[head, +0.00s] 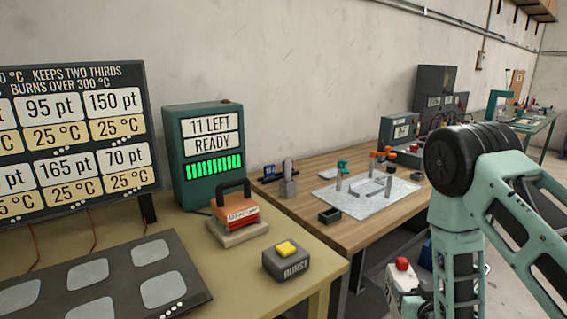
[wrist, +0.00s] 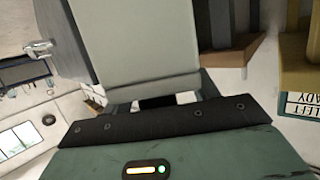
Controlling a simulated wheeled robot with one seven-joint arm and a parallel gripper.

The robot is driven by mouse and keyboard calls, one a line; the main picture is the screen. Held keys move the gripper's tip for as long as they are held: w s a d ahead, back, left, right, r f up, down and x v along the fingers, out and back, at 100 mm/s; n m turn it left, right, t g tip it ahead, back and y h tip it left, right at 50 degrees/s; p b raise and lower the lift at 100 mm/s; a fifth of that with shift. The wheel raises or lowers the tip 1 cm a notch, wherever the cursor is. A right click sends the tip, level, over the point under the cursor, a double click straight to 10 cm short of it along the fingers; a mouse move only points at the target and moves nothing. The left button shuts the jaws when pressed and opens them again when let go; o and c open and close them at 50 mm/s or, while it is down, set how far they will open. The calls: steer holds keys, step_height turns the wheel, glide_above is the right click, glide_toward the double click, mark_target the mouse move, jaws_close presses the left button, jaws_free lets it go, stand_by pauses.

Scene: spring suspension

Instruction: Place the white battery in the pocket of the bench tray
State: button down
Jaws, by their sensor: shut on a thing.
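My gripper (wrist: 145,45) shows close up in the wrist view, with its green body and small indicator light at the bottom edge and a pale grey slab reaching up from it. The fingertips are not clear. A small dark green open tray (head: 330,219), perhaps the bench tray, lies on the wooden bench at the front left of a pale board. It is apart from my arm, and its inside is too small to read.
Bare wood (head: 385,228) lies at the wooden bench's front.

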steer(key=shift+s+d+f+n+y, duration=0.15)
steer(key=shift+s+f+n+y, duration=0.15)
steer(key=shift+s+f, duration=0.15)
steer(key=shift+s, duration=0.35)
steer(key=v, duration=0.4)
steer(key=shift+s+d+r, duration=0.1)
steer(key=shift+s+r, duration=0.05)
steer(key=shift+r, duration=0.2)
steer(key=shift+s, duration=0.1)
